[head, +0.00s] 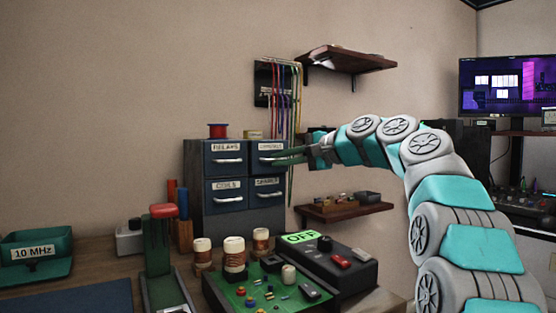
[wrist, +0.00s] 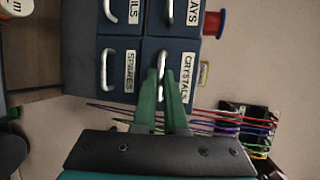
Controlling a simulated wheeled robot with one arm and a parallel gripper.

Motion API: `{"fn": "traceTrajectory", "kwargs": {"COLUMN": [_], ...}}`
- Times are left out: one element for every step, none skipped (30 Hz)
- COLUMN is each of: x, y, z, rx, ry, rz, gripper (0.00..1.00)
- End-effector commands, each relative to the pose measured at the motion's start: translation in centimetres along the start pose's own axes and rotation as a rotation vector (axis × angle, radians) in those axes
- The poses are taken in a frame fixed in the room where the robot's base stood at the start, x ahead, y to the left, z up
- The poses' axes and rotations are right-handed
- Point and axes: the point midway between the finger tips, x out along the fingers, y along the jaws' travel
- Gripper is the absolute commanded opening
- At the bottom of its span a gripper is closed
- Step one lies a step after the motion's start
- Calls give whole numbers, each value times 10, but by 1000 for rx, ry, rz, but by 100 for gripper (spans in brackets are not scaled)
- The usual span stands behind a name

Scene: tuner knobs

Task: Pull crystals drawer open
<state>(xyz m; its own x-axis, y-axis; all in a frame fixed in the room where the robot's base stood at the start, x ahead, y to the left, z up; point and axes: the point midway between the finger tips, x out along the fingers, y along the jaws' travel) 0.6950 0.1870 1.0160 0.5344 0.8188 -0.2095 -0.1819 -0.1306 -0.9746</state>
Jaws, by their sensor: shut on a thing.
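A dark blue drawer cabinet (head: 202,220) stands at the back of the bench with labelled drawers. The crystals drawer (head: 268,146) is at top right in the head view, its label partly legible; it also shows in the wrist view (wrist: 180,46), where its label reads CRYSTALS. Its front looks about level with the drawers around it. My gripper (head: 276,157) reaches in from the right. In the wrist view my green fingers (wrist: 161,76) are shut on the pale crystals drawer handle (wrist: 161,62), which they partly cover.
The relays drawer (head: 227,147), coils drawer (head: 226,184) and spares drawer (head: 268,181) surround it. A red spool (head: 217,130) sits on top. Coloured cables (head: 290,100) hang behind. A green circuit board (head: 255,291) and coils stand in front, below my arm.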

Motion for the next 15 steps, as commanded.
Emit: {"fn": "traceTrajectory", "kwargs": {"x": [-7,-11,-16,-19,-22,-26,-30,-34,-40,-44,-48,-54,-58,-62,-68], "y": [-1,0,1,2,3,5,6,7,8,9,10,12,13,14,14], "z": [3,4,6,7,8,10,12,14,16,18,19,21,23,25,28], "rx": [1,2,1,0,1,1,1,0,0,0,0,0,1,1,0], "ry": [2,2,3,2,2,1,1,1,1,1,1,1,1,1,0], "rz": [-5,-5,-5,-6,-7,-6,-6,-5,-7,-8,-8,-7,-6,-6,-7], "gripper": [0,0,0,0,0,0,0,0,0,0,0,0,0,0,0]}}
